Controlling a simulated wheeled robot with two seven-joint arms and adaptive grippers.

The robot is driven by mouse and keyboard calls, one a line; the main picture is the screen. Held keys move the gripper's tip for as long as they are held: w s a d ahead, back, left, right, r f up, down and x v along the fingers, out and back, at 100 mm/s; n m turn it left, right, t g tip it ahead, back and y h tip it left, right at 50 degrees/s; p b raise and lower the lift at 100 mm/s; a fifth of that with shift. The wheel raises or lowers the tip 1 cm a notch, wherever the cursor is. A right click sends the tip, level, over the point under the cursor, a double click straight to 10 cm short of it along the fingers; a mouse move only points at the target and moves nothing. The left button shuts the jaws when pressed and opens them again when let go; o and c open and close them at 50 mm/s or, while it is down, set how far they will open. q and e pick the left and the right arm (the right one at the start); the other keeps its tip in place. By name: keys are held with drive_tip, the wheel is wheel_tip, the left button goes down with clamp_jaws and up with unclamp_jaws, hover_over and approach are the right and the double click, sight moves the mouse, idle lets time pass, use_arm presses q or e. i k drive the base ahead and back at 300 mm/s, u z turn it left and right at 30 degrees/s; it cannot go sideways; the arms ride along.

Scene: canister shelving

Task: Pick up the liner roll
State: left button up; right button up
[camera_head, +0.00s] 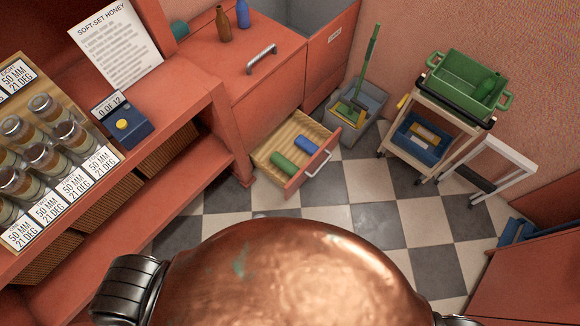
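Two rolls lie in the open wooden drawer (271,148) of the red cabinet, near the middle of the view. One is a green roll (287,165) nearer the front left of the drawer. The other is a blue roll (307,145) against the drawer's right part. They lie apart, and I cannot tell which one is the liner roll. Neither of my grippers is in view, and nothing is seen holding either roll.
The drawer is pulled out over the checkered floor (330,190). A grey bucket (368,103) with a green-handled tool stands right of it. A cart with a green crate (465,80) and a white step stool (500,160) stand further right. A jar shelf is at left.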

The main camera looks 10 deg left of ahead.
sight(285, 166)
drive_tip(key=z, duration=1.35)
drive_tip(key=i, duration=0.75)
drive_tip(key=u, duration=2.4)
